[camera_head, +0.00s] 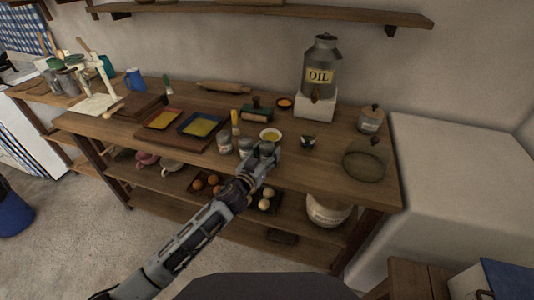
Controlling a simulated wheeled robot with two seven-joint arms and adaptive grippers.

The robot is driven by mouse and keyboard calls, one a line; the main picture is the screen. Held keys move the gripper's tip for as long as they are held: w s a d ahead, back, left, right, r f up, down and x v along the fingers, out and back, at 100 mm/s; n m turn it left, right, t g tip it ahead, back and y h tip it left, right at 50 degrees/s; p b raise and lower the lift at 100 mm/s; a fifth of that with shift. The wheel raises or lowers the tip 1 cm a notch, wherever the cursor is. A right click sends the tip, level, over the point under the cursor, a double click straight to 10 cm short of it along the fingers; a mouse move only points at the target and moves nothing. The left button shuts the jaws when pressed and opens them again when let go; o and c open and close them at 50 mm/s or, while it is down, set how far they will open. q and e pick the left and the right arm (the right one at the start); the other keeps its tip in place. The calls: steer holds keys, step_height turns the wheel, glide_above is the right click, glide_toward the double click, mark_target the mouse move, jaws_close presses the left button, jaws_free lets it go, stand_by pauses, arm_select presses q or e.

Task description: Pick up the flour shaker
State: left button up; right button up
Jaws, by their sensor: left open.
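Two small grey metal shakers stand near the front edge of the wooden table, left of my gripper: a left shaker (224,143) and a right shaker (245,146). Their labels are too small to read, so I cannot tell which one holds flour. My left gripper (265,151) is open at the front edge of the table, close to the right shaker and in front of a small white bowl (270,134) with yellow contents. I cannot tell whether it touches the shaker. My right gripper is not in view.
The shelf below holds eggs and bowls.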

mark_target(267, 143)
arm_select(q)
steer(key=c, duration=0.7)
steer(key=shift+c, duration=0.2)
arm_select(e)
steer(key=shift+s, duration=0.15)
arm_select(q)
steer(key=shift+r, duration=0.1)
steer(key=shift+r, duration=0.45)
step_height(267, 143, up, 8)
steer(key=shift+f+p, duration=0.15)
steer(key=shift+p, duration=0.9)
steer(key=shift+r, duration=0.6)
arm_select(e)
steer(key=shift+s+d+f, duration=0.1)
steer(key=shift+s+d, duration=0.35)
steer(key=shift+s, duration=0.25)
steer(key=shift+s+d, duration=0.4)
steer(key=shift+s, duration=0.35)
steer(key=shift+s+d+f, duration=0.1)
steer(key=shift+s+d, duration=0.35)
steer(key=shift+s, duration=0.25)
